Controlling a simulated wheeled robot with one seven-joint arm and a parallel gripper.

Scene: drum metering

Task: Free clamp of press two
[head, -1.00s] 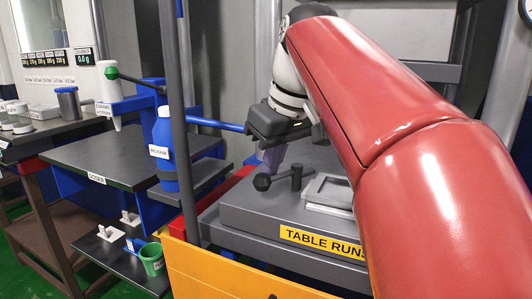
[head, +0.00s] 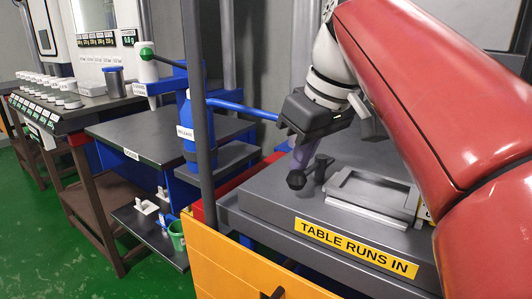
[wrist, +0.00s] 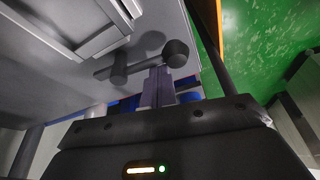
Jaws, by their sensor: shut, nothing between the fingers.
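The clamp is a dark lever (head: 297,179) with a round knob and an upright pivot post, on the grey press table marked "TABLE RUNS IN" (head: 356,248). In the wrist view the lever (wrist: 146,61) runs from the post at left to the knob at right. My gripper (head: 300,160) points down at the knob end of the lever, with its purple-grey fingers together and nothing held. In the wrist view the gripper (wrist: 158,82) has its tips right by the knob; I cannot tell whether they touch.
A grey rectangular frame (head: 372,192) lies on the table right of the lever. A dark upright post (head: 198,90) stands in front at left, near a blue bottle labelled "RELEASE" (head: 187,135) and a blue horizontal bar (head: 243,108). An orange panel (head: 235,268) is below the table.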

